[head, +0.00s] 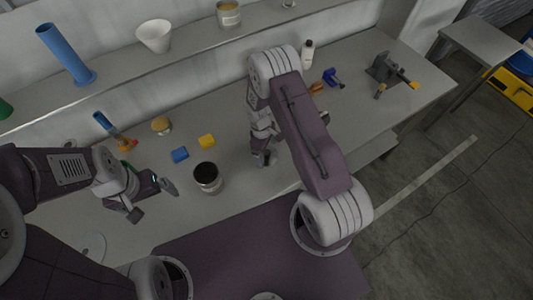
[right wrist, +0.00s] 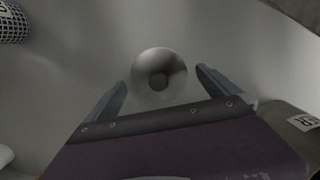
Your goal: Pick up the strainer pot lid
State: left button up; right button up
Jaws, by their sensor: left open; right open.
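A round, shiny metal lid with a dark knob at its centre, which looks like the strainer pot lid (right wrist: 172,64), lies on the grey bench in the right wrist view. My right gripper (right wrist: 161,77) is open, with one finger to each side of the lid in the picture. I cannot tell how far above it the fingertips are. In the head view my right gripper (head: 263,158) points down at the bench, and I cannot make out the lid there. My left gripper (head: 150,198) is open and empty over the bench at left.
A metal pot (head: 207,184) with a dark inside stands between my grippers. In the right wrist view, a labelled dark object (right wrist: 300,122) is at lower right and a checkered object (right wrist: 12,24) at upper left.

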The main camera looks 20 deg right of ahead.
aim_at(269, 153)
jog(key=shift+f, duration=0.35)
jog(key=shift+d+f, duration=0.15)
jog(key=shift+d, duration=0.05)
jog(key=shift+a, duration=0.1)
jog(key=c, duration=1.3)
jog(key=shift+o, duration=0.2)
jog(key=shift+r, duration=0.3)
jog(key=r, duration=0.1)
jog(key=r+b, duration=0.1)
jog(key=r, duration=0.2)
jog(key=shift+s+b, duration=0.3)
jog(key=shift+b, duration=0.1)
jog(key=s+r+b, duration=0.2)
jog(key=s+r, duration=0.4)
jog(key=s, duration=0.5)
jog(key=shift+r, duration=0.3)
jog(key=shift+a, duration=0.1)
